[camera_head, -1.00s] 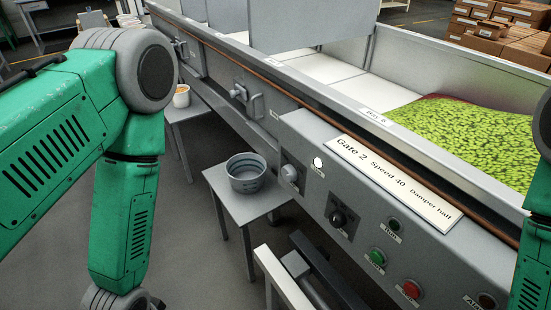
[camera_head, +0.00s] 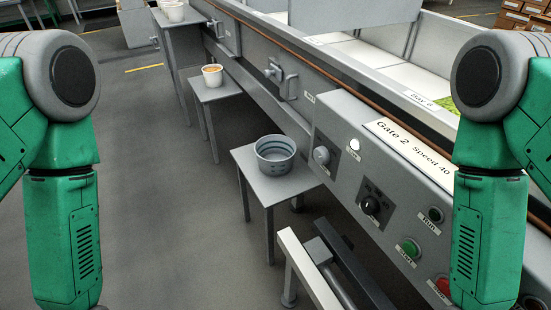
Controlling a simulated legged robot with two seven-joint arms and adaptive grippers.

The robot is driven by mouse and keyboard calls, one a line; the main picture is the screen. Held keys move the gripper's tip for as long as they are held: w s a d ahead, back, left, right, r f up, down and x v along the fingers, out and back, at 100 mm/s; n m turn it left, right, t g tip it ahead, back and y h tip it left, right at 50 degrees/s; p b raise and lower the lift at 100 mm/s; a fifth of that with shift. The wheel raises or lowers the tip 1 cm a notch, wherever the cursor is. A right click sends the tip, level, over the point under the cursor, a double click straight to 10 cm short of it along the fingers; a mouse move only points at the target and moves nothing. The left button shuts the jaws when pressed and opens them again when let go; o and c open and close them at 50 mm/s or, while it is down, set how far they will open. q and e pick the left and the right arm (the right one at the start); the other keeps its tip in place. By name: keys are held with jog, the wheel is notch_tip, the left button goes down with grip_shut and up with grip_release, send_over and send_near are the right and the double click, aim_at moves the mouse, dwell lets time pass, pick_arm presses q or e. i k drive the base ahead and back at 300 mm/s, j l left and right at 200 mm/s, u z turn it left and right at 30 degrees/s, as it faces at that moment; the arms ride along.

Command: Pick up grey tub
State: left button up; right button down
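The grey tub (camera_head: 275,157) stands upright on a small grey table (camera_head: 262,187) in the middle of the view, beside the machine's front panel. It looks empty and has dark bands around its side. My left arm comes down at the left edge and my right arm at the right edge. Both grippers are below the picture and out of sight. No part of either arm touches the tub.
The machine's control panel (camera_head: 385,205) with knobs and buttons runs along the right. A white rail frame (camera_head: 309,270) stands in front of the table. Another small table (camera_head: 214,92) holds a white tub with orange contents (camera_head: 212,77). Open floor (camera_head: 165,200) lies to the left.

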aim_at(274, 153)
jog(key=i+j, duration=0.45)
jog(key=j, duration=0.3)
jog(key=i+j, duration=0.45)
jog(key=j, duration=0.25)
jog(key=i+j+z, duration=0.15)
jog(key=z, duration=0.35)
jog(key=i+j+z, duration=0.1)
jog(key=j+z, duration=0.65)
jog(key=z, duration=1.3)
